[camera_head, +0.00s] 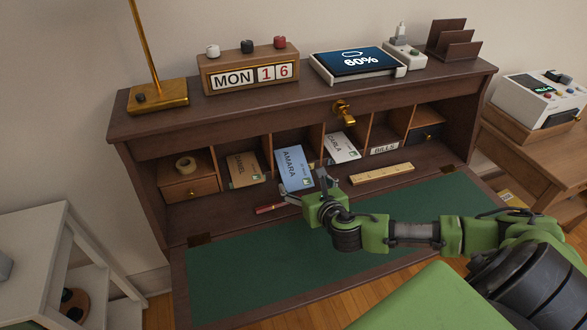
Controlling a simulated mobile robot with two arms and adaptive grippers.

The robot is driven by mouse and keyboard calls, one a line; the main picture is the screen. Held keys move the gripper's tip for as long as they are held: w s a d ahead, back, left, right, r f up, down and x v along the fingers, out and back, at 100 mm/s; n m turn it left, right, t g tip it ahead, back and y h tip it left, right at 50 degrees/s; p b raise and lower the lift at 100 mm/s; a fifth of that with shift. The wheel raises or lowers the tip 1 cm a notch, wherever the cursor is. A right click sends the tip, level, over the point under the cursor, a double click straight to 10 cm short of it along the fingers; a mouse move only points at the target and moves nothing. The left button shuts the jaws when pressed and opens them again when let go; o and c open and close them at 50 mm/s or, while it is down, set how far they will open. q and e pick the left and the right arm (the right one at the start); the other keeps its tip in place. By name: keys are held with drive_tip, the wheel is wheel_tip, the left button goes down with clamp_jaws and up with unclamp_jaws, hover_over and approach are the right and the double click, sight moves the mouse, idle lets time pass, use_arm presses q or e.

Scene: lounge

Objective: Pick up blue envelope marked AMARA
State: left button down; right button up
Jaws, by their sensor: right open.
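The blue envelope marked AMARA (294,168) leans in a middle pigeonhole of the dark wooden desk, its lower end toward the front. My right gripper (308,185) is open, with its fingers pointing at the envelope's lower part. It overlaps the envelope's lower right edge in the picture; I cannot tell whether it touches. My left gripper is out of view.
A brown DANIEL envelope (244,169) and a white CARLA envelope (341,147) stand in nearby slots. A ruler (382,173) and a red pen-like item (270,208) lie in front. A brass lock (343,112) hangs above. The green desk surface (240,275) is clear at left.

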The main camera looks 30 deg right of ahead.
sight(297, 177)
drive_tip(key=shift+w+f, duration=0.15)
drive_tip(key=shift+w, duration=0.3)
drive_tip(key=x, duration=0.3)
drive_tip(key=shift+w+f, duration=0.15)
drive_tip(key=shift+w, duration=0.05)
drive_tip(key=shift+w+f, duration=0.2)
drive_tip(key=shift+w, duration=0.1)
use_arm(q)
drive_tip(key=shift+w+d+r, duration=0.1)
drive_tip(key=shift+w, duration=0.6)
use_arm(e)
drive_tip(key=shift+d, duration=0.1)
drive_tip(key=c, duration=1)
